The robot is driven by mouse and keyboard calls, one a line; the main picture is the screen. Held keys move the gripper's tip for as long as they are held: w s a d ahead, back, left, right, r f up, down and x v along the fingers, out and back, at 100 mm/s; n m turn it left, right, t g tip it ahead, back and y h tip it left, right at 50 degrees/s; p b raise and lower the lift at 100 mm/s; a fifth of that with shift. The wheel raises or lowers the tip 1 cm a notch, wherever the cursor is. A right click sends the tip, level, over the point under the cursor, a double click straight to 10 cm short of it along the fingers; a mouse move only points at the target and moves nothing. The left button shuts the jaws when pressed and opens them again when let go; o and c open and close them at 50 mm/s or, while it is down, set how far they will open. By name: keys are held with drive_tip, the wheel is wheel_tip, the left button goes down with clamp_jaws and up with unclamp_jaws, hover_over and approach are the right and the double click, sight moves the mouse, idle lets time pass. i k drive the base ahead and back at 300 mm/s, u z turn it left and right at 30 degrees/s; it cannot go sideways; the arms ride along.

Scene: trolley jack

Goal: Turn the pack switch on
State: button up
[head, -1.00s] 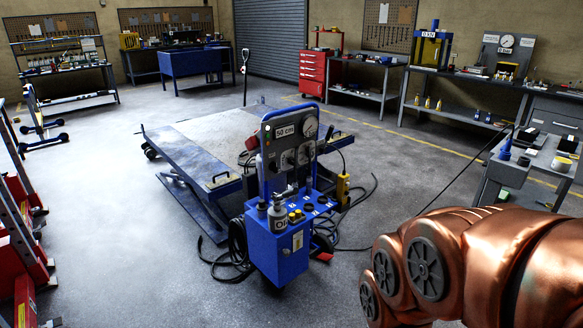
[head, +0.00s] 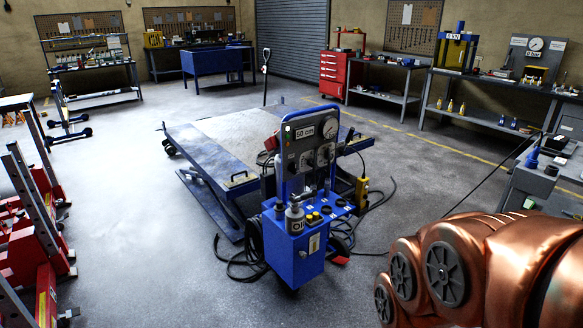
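A blue power pack (head: 294,254) stands on the floor near the middle of the head view. Its upright grey panel (head: 311,143) carries a "50 cm" display (head: 305,132), a round gauge (head: 330,128) and dark round controls (head: 307,159). A small green light shows at the panel's upper left. I cannot tell which control is the pack switch or how it is set. An oil can (head: 295,219) sits on top of the pack. My copper arm fills the lower right; my gripper is out of the picture.
A blue lift table (head: 203,137) stands behind the pack. Black hoses (head: 238,262) lie on the floor around it. A yellow pendant (head: 361,191) is to its right. Red frames (head: 45,262) stand at left, a grey bench (head: 541,180) at right.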

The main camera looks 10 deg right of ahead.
sight(292, 168)
drive_tip(key=u, duration=0.35)
drive_tip(key=i, duration=1.4)
drive_tip(key=u, duration=0.2)
